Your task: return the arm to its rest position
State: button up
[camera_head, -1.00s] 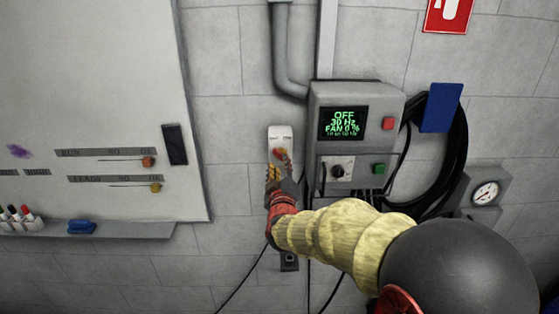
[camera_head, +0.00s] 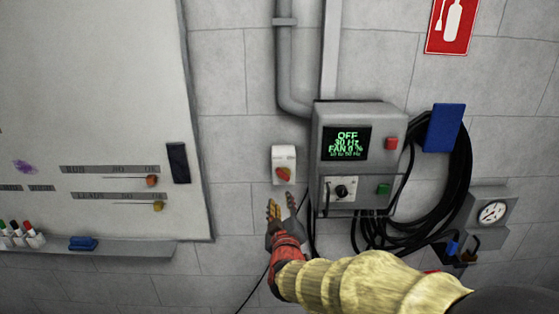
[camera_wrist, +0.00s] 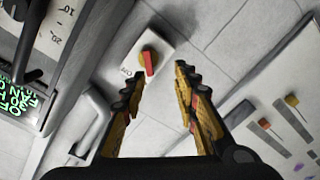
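My gripper (camera_head: 282,207) is open and empty in front of the wall. In the head view it is just below a white switch box with a red and yellow rotary knob (camera_head: 284,174), apart from it. In the wrist view the two yellow and black fingers (camera_wrist: 158,92) are spread, and the knob (camera_wrist: 149,61) shows beyond and between them. My arm reaches in from the lower right of the head view. The lower wall behind the arm is hidden.
A grey control box (camera_head: 394,121) reading OFF, 30 Hz, FAN 0 % is right of my gripper. A black cable coil (camera_head: 462,165) and a gauge (camera_head: 492,212) are farther right. A whiteboard (camera_head: 90,110) with a tray (camera_head: 130,250) is at left. Bare wall lies between.

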jog(key=s+a+f+m+g+y+b, duration=0.1)
jog(key=s+a+f+m+g+y, duration=0.2)
jog(key=s+f+g, duration=0.8)
jog(key=s+d+f+m+h+b, duration=0.1)
jog(key=s+d+f+m+b, duration=0.1)
jog(key=s+d+b, duration=0.4)
jog(key=s+d+f+m+h+b, duration=0.2)
jog(key=s+d+b, duration=0.5)
jog(key=s+d, duration=0.7)
jog(key=s+f+m, duration=0.1)
jog(key=s+f, duration=0.1)
jog(key=s, duration=0.4)
jog(key=shift+f+g+h, duration=0.25)
jog(key=shift+g+h, duration=0.05)
jog(key=shift+s, duration=0.1)
